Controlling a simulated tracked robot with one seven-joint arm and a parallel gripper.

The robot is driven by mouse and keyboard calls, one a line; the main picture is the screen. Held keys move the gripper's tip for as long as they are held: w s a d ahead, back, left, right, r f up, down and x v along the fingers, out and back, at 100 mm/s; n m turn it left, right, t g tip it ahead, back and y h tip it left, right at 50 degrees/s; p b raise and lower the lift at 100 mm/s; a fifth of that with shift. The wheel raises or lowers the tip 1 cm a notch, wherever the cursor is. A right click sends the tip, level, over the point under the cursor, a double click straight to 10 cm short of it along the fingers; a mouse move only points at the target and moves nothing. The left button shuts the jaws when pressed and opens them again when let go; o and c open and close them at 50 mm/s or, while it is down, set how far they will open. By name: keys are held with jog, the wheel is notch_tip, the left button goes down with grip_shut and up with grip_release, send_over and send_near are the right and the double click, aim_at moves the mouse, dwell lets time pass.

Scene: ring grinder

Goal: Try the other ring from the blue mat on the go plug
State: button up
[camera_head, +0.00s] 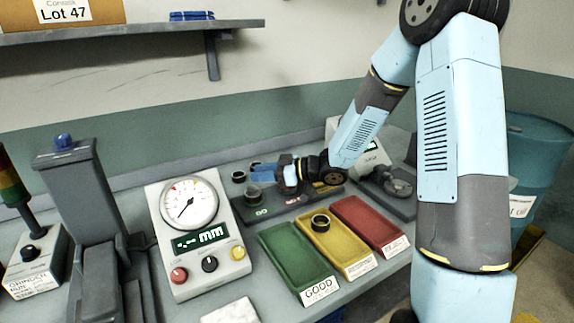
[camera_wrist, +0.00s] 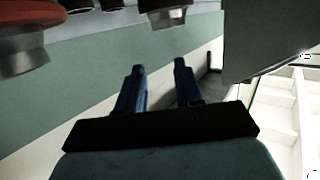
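My gripper (camera_head: 262,172) reaches in level at the back of the bench, beside the dark gauge block with green and red marks (camera_head: 293,204). In the wrist view its two blue fingers (camera_wrist: 158,88) stand apart with nothing between them. A grey cylinder (camera_head: 253,196) stands at the left end of the block, by the green mark; I cannot tell whether it is a bare plug or carries a ring. A small dark ring-like piece (camera_head: 239,176) lies just left of the fingertips. The blue mat cannot be made out. Another dark ring (camera_head: 320,222) sits in the yellow tray (camera_head: 345,256).
The green tray (camera_head: 298,262) and red tray (camera_head: 370,228) are empty. A dial gauge box (camera_head: 197,235) and a grey column (camera_head: 85,210) stand left. A small display unit (camera_head: 372,158) is behind my arm. A shelf (camera_head: 150,30) hangs above.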

jog(key=s+d+r, duration=0.5)
jog(key=s+r, duration=0.5)
jog(key=s, duration=0.2)
jog(key=shift+s+d, duration=0.2)
jog(key=shift+s, duration=0.1)
jog(key=w+d+r+m+t+h, duration=0.2)
jog(key=d+r+m+t+h, duration=0.25)
jog(key=d+h, duration=0.3)
jog(key=w+d+r+m+t+h, duration=0.25)
jog(key=d+m+t+h, duration=0.2)
jog(key=d+h, duration=0.35)
jog(key=s+d+m+g, duration=0.3)
jog(key=s+m+g, duration=0.3)
jog(key=s, duration=1.5)
jog(key=shift+s+r+g, duration=0.25)
jog(key=shift+r+g, duration=0.05)
jog(key=shift+g, duration=0.4)
